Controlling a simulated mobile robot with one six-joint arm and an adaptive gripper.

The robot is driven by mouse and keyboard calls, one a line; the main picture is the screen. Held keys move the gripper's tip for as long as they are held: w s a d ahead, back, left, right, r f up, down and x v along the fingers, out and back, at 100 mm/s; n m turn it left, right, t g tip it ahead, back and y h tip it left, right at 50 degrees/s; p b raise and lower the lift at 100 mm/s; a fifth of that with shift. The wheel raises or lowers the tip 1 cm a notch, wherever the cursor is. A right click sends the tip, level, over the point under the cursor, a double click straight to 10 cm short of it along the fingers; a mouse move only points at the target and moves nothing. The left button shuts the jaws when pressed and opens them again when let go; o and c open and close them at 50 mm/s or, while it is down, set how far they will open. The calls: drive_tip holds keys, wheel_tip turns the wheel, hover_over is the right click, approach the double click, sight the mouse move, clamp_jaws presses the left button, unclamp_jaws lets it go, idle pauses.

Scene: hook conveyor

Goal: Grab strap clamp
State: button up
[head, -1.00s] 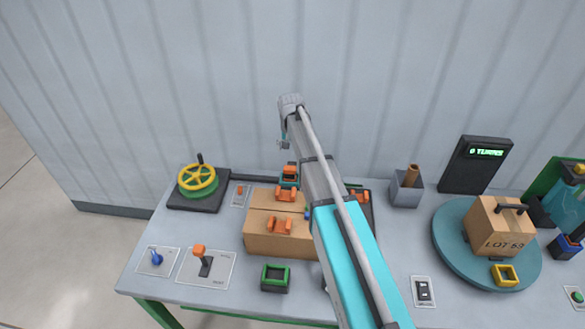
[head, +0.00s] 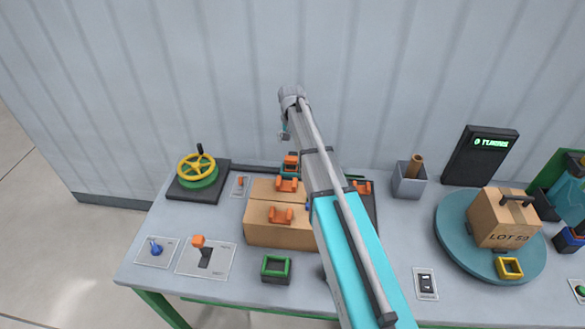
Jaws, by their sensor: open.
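Two orange clamp-like pieces, one rear (head: 288,185) and one front (head: 281,215), sit on the top of a cardboard box (head: 280,235). Another orange piece (head: 291,160) stands behind the box on a teal and dark base. One more orange piece (head: 361,187) shows just right of my arm. I cannot tell which of these is the strap clamp. My gripper (head: 284,134) is open, small in the picture, above and behind the box, apart from the orange pieces. My arm hides part of the box's right side.
A yellow handwheel (head: 196,170) stands at the back left. An orange-knobbed lever (head: 203,251), a blue knob (head: 155,248) and a green square frame (head: 275,268) are in front. A turntable (head: 455,245) bears a box (head: 500,219) at right. A grey holder (head: 409,182) stands behind.

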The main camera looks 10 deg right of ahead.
sight(291, 164)
drive_tip(key=shift+f+b, duration=3.05)
drive_tip(key=shift+f, duration=0.3)
drive_tip(key=shift+w+f+b, duration=0.15)
drive_tip(key=shift+f+b, duration=2.4)
drive_tip(key=shift+f, duration=0.05)
drive_tip(key=c, duration=1.2)
drive_tip(key=shift+r, duration=0.2)
